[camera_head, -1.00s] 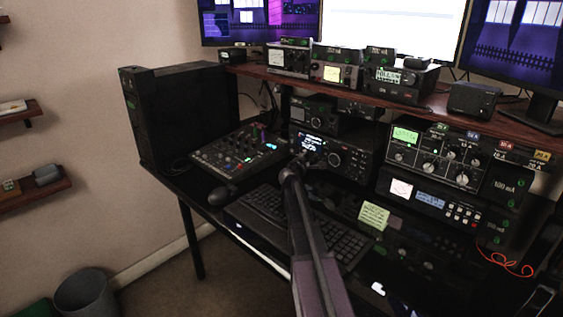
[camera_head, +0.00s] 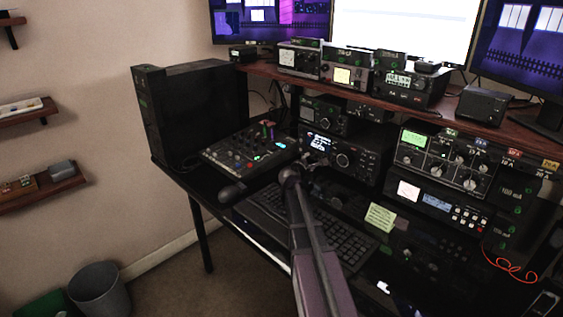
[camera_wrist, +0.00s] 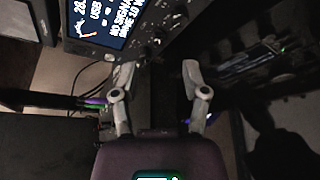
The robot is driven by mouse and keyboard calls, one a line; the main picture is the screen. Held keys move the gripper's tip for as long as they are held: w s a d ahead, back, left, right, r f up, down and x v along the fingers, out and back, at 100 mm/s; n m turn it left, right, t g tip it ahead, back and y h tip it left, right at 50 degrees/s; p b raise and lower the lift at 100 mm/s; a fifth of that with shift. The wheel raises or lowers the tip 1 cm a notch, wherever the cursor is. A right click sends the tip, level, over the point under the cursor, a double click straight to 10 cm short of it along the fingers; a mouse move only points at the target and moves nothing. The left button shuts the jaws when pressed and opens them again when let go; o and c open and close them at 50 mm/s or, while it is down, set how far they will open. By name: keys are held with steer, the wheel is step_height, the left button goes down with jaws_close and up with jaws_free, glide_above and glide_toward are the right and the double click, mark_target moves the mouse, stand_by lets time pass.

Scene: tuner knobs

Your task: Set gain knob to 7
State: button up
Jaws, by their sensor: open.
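A black radio (camera_head: 370,166) with a lit display (camera_head: 318,143) and a round knob (camera_head: 343,160) stands under the shelf, beyond my gripper (camera_head: 310,163). In the wrist view its display (camera_wrist: 98,22) is tilted at the top, with knobs (camera_wrist: 153,40) beside it. My gripper (camera_wrist: 158,72) is open and empty, its two pale fingers apart and pointing toward the radio. I cannot read any gain label, so I cannot tell which knob is the gain knob or where it is set. A larger tuner unit (camera_head: 440,160) with several knobs and a green screen stands at right.
A mixer (camera_head: 245,152) lies left of the radio, with a black computer tower (camera_head: 190,105) behind it. My arm crosses over the keyboard (camera_head: 345,238). A yellow note (camera_head: 380,217) is right of it. The shelf (camera_head: 400,97) overhangs the radio.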

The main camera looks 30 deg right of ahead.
steer(key=p+v, duration=0.1)
steer(key=v, duration=0.7)
steer(key=shift+s+a+r+p, duration=0.15)
steer(key=shift+s+a+p, duration=0.15)
steer(key=shift+p, duration=0.05)
steer(key=shift+r+p, duration=0.35)
steer(key=shift+p, duration=0.15)
steer(key=s+a+r+m+g+y+p, duration=0.5)
steer(key=s+a+r+m+p, duration=0.3)
steer(key=p, duration=1)
steer(key=a+r+m, duration=0.1)
steer(key=a, duration=0.2)
steer(key=shift+a, duration=0.35)
steer(key=shift+s, duration=0.15)
steer(key=s+a+f+m+g+y+p, duration=0.1)
steer(key=s+a+m+g+y, duration=0.1)
steer(key=s+a, duration=0.4)
steer(key=s+a+f+m+g+y+p, duration=0.1)
steer(key=s+a+y, duration=0.4)
steer(key=a, duration=0.7)
steer(key=shift+s+m+g+p, duration=0.7)
steer(key=shift+m+g, duration=0.1)
steer(key=shift+m, duration=0.2)
